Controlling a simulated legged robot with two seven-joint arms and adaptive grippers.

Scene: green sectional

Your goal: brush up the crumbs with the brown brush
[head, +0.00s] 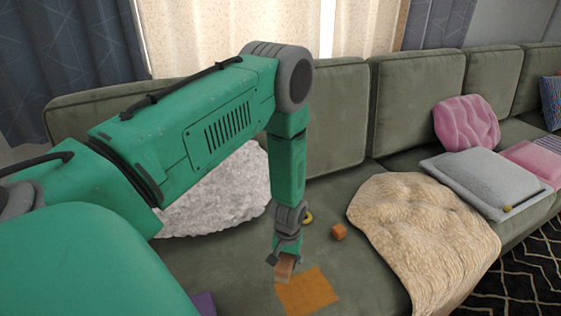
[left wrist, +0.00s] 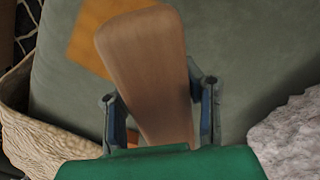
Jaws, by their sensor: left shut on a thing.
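My left gripper (head: 286,258) hangs low over the green sofa seat and is shut on the brown brush (head: 284,270). In the left wrist view, the brush's smooth wooden part (left wrist: 143,60) sticks out between the two fingers of the gripper (left wrist: 158,90). No bristles can be made out. A flat orange square (head: 308,291) lies on the seat just beside and below the brush in the head view. It also shows behind the brush in the left wrist view (left wrist: 88,38). I cannot make out separate crumbs. My right gripper is not in view.
A small orange block (head: 338,232) and a yellow round thing (head: 308,217) lie near the gripper. A beige throw (head: 425,235) is to the right, a white fluffy cushion (head: 215,200) behind my arm. Grey (head: 485,183) and pink (head: 466,123) cushions are further right.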

